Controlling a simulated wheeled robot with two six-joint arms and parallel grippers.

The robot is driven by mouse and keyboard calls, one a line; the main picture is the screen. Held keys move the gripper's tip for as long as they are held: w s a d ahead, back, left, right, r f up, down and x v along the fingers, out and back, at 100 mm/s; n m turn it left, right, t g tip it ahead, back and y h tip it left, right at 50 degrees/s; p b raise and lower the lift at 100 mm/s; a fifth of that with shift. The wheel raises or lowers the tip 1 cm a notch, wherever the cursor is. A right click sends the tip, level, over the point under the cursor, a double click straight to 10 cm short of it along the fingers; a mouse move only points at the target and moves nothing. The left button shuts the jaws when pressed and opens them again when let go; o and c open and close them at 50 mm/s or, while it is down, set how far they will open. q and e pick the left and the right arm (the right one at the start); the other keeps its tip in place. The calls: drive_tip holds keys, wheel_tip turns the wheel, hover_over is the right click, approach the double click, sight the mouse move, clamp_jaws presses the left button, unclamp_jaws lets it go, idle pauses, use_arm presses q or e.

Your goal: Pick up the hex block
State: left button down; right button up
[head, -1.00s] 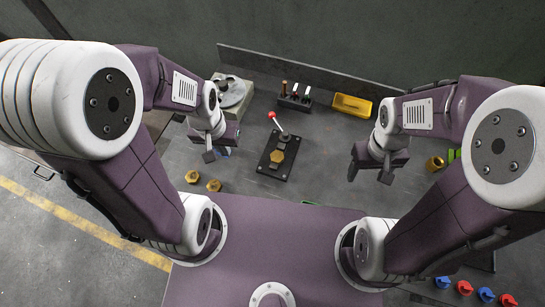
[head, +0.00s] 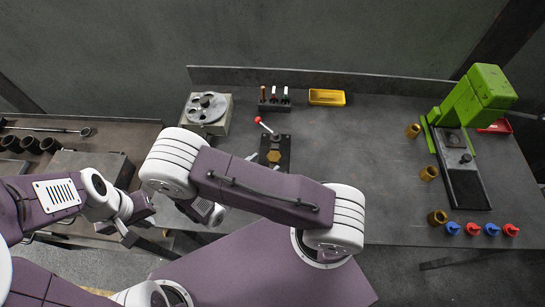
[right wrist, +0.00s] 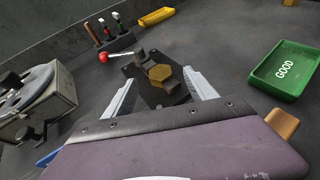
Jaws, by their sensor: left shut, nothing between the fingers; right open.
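A brass-coloured hex block (head: 275,157) sits on a black fixture (head: 283,141) with a red-knobbed lever. The block also shows in the right wrist view (right wrist: 159,73), straight ahead between my open right gripper's fingers (right wrist: 162,81). The fingers point at the fixture and hold nothing; whether they are level with the block I cannot tell. My left gripper (head: 131,238) is shut and empty, low at the left, away from the block.
A grey machine with a disc (head: 206,107) stands left of the fixture. A tool rack (head: 274,98) and yellow tray (head: 327,97) are behind. A green GOOD tray (right wrist: 287,70) lies to the right. A green press (head: 477,97) stands far right. The bench between is mostly clear.

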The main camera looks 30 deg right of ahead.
sight(273, 157)
drive_tip(key=shift+w+d+f, duration=0.2)
drive_tip(key=shift+w+d, duration=0.1)
drive_tip(key=shift+d, duration=0.1)
drive_tip(key=shift+w+f, duration=0.15)
drive_tip(key=shift+w, duration=0.05)
drive_tip(key=x, duration=0.1)
drive_tip(key=p+x, duration=0.1)
drive_tip(key=x, duration=0.3)
drive_tip(key=shift+s+d+f+p, duration=0.1)
drive_tip(key=shift+s+f+p, duration=0.15)
drive_tip(key=shift+f+p, duration=0.05)
drive_tip(key=shift+w+f, duration=0.15)
clamp_jaws()
